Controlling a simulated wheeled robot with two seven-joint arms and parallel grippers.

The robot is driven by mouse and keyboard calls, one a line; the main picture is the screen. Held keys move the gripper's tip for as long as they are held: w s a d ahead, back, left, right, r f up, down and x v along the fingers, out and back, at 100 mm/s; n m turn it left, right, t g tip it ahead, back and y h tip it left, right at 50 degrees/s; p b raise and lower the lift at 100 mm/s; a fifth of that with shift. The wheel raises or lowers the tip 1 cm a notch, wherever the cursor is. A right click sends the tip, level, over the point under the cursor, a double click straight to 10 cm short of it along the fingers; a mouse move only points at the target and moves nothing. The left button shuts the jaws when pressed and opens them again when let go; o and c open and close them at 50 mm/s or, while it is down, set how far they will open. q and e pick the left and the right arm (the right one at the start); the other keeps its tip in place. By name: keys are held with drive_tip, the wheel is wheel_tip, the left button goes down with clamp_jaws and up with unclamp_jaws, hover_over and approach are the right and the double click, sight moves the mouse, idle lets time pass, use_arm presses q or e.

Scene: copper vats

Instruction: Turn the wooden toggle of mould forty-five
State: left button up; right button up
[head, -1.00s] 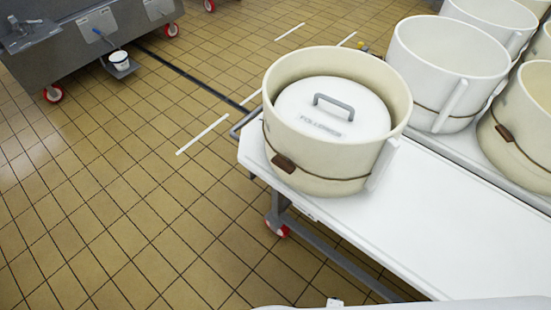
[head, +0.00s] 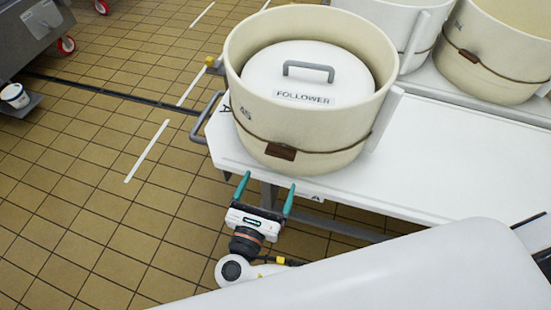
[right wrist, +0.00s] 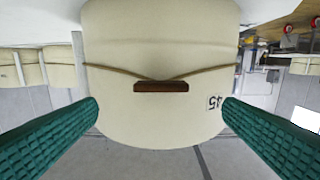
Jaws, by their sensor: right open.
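Mould forty-five (head: 262,132) is a cream tub marked 45, standing near the left end of a white table. A white follower lid (head: 312,88) with a grey handle sits inside it. The brown wooden toggle (head: 281,152) lies flat on a dark cord around the tub's front; it also shows level in the right wrist view (right wrist: 161,86). My right gripper (head: 265,187) is open and empty, in front of the table edge and below the toggle. In the right wrist view its green fingers (right wrist: 160,118) are wide apart, with the toggle ahead between them, untouched. My left gripper is not seen.
The white table (head: 440,170) has bare room to the right of the mould. More cream moulds (head: 490,55) stand behind at the right. A grey bar handle (head: 205,118) sticks out at the table's left end. Open tiled floor lies to the left.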

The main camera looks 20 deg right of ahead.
sight(279, 157)
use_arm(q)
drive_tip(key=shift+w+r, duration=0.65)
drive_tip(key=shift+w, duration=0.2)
use_arm(e)
drive_tip(key=x, duration=0.8)
drive_tip(key=shift+w+f, duration=0.1)
drive_tip(key=shift+f, duration=0.05)
drive_tip(key=shift+c, duration=0.2)
drive_tip(key=shift+a, duration=0.1)
drive_tip(key=c, duration=0.9)
drive_tip(key=shift+c, duration=0.2)
